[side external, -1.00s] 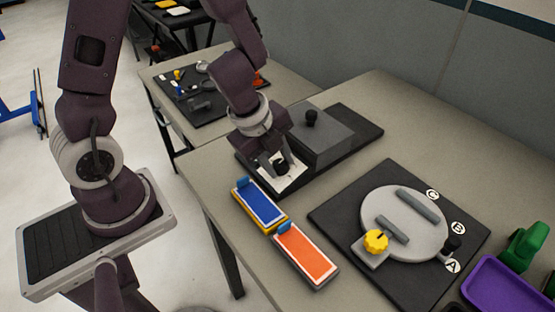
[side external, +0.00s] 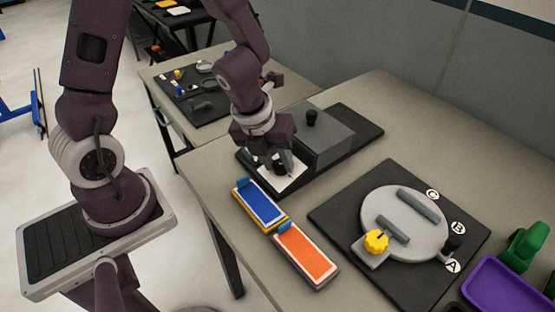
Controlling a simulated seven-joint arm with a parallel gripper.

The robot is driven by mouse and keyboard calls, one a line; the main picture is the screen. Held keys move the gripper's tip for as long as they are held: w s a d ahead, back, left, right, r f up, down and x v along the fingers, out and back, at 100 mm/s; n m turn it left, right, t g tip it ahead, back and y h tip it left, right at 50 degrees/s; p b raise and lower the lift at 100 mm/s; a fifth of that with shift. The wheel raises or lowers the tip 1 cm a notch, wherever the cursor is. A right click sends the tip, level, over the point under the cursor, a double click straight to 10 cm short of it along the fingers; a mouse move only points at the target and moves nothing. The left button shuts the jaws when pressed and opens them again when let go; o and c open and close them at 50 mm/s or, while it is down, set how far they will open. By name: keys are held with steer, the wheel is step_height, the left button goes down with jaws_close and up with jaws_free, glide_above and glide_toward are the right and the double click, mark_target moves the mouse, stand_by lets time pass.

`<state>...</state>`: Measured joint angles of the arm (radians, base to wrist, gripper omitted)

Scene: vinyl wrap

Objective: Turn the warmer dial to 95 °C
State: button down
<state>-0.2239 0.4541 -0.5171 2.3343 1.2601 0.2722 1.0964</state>
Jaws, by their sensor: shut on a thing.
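The warmer (side external: 322,134) is a grey box on a dark base plate with a black knob on its lid. Its black dial (side external: 280,167) sits on a white dial face (side external: 291,180) at the near left end of the base. My gripper (side external: 281,165) points down over the dial with its fingers around it, shut on it. The fingers partly cover the dial. The scale marks are too small to read, so I cannot tell the set temperature.
A blue-topped block (side external: 261,205) and an orange-topped block (side external: 306,254) lie just in front of the dial. A dark board with a round grey plate (side external: 408,217) and a yellow knob (side external: 375,241) is to the right. A purple tray (side external: 508,287) stands at the right edge.

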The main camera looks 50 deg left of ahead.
steer(key=m, duration=0.3)
steer(key=shift+m, duration=2)
steer(key=c, duration=1)
jaws_free()
steer(key=shift+c, duration=0.2)
steer(key=v, duration=0.5)
steer(key=shift+s+r, duration=0.1)
steer(key=shift+r, duration=0.25)
steer(key=shift+s+d+r, duration=0.1)
steer(key=shift+s+r, duration=0.15)
steer(key=shift+r, duration=0.35)
